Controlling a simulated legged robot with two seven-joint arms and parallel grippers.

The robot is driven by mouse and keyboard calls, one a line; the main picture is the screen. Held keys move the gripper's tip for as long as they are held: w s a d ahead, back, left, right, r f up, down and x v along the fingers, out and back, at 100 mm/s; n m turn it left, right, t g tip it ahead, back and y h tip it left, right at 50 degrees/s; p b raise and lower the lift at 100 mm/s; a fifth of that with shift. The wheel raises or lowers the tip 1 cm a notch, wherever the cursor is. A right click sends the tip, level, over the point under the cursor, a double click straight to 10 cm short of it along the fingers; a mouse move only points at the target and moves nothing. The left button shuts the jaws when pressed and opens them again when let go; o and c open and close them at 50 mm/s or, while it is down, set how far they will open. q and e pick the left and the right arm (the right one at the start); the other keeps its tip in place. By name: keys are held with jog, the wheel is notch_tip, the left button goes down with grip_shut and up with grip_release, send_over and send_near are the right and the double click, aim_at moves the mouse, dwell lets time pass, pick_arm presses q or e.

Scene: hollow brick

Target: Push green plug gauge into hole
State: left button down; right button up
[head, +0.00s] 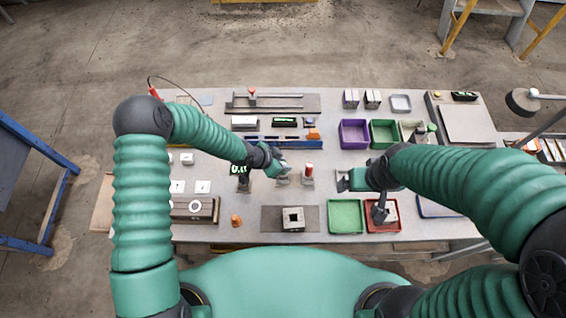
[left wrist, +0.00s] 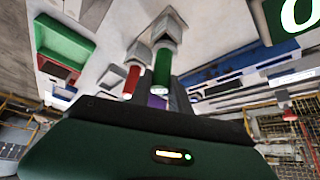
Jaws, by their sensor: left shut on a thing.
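My left gripper (head: 282,169) is shut on the green plug gauge (left wrist: 162,68), whose green handle shows between the fingers in the left wrist view. A grey block (left wrist: 163,28) stands in line with the handle; I cannot tell whether the gauge still touches it. In the head view the gripper mostly hides the gauge. The hollow brick (head: 293,219), a grey block with a dark square hole, lies on a dark plate at the front middle. My right gripper (head: 343,180) is open and apart from the brick, to its upper right.
A red plug gauge (head: 309,171) stands upright close to the right of my left gripper. A small display (head: 240,170) stands at its left. Green (head: 332,231) and red (head: 396,227) trays lie right of the brick. Purple (head: 342,134) and green bins stand farther back.

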pick_arm(q)
jog(key=shift+f+b, duration=0.65)
jog(key=shift+f, duration=0.15)
jog(key=c, duration=1.1)
grip_release()
jog(key=shift+c, duration=0.2)
jog(key=v, duration=1.6)
jog(key=shift+a+r, duration=0.15)
jog(key=shift+r, duration=0.2)
